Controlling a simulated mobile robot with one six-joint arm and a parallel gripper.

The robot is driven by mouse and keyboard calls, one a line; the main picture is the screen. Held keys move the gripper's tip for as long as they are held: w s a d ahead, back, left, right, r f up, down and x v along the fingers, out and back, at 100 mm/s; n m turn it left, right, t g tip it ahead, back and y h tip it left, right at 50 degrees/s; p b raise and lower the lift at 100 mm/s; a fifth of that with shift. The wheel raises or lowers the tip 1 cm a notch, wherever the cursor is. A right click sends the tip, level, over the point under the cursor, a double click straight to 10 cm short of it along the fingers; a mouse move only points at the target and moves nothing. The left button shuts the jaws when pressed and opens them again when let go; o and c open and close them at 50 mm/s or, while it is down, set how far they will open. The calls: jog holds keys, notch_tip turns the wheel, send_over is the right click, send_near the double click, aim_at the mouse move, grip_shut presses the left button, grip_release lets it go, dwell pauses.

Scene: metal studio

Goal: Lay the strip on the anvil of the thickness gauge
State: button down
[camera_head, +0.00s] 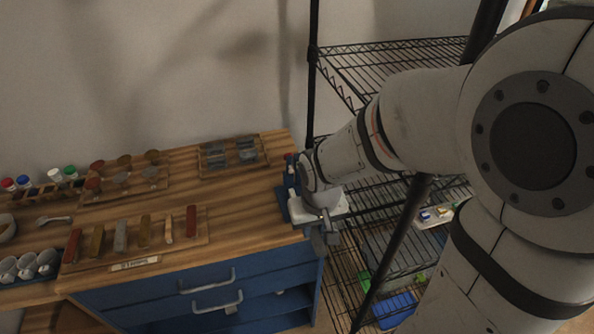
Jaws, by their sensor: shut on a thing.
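My gripper (325,232) is over the right front corner of the wooden bench, shut on what I take to be the strip. The strip itself is hidden or too small to make out. The thickness gauge, with its blue base (283,207), stands at the bench's right edge, right by my gripper. My wrist covers much of the gauge. Its anvil cannot be made out, so I cannot tell how far the strip is from it.
A wooden board (192,250) with several coloured strips lies left of centre on the bench (240,185). A tray (262,157) of dark plates and a rack of round samples (122,179) lie behind. A black wire shelf (405,60) stands close on the right.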

jog(key=w+a, duration=0.1)
jog(key=w, duration=0.3)
jog(key=w+a+p, duration=0.1)
jog(key=w, duration=0.3)
jog(key=w+a+p, duration=0.1)
jog(key=w, duration=0.3)
jog(key=shift+w+a, duration=0.1)
jog(key=shift+a, duration=0.3)
notch_tip(320, 180, down, 4)
jog(key=shift+w+r+p, duration=0.1)
jog(key=shift+r+p, duration=0.15)
jog(key=shift+p, duration=0.25)
jog(key=shift+f+b, duration=0.3)
jog(key=shift+f, duration=0.05)
jog(key=c, duration=1.2)
grip_release()
jog(key=shift+r, duration=0.1)
jog(key=shift+c, duration=0.2)
jog(key=shift+r, duration=0.6)
notch_tip(320, 180, up, 11)
jog(key=s, duration=0.1)
jog(key=shift+s+d, duration=0.15)
jog(key=shift+s, duration=0.1)
